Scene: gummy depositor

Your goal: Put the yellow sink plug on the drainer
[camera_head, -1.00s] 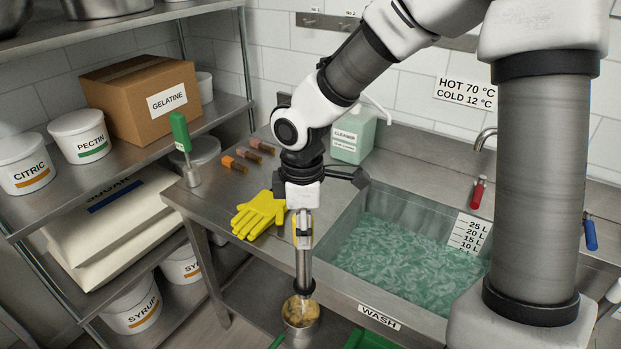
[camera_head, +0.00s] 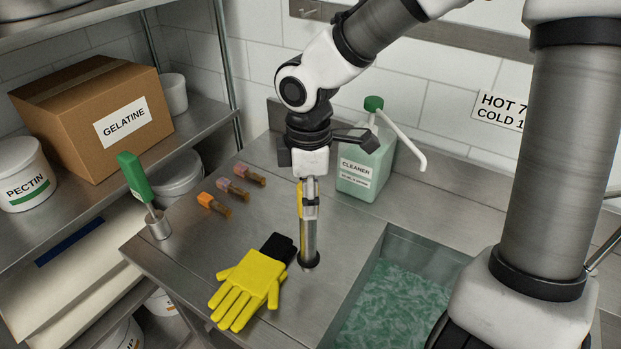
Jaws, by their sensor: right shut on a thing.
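The yellow sink plug (camera_head: 310,238) is a upright metal tube with a yellow part near its top and a dark ring at its foot. My right gripper (camera_head: 310,192) is shut on its upper part. The plug is over the drainer (camera_head: 345,228), the bare steel top left of the sink; I cannot tell whether its foot touches the steel. My left gripper is not in view.
Yellow gloves (camera_head: 247,288) lie just left of the plug. The sink (camera_head: 396,310) holds green water at the right. A cleaner bottle (camera_head: 362,168) and several small coloured-capped bottles (camera_head: 215,205) stand or lie behind.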

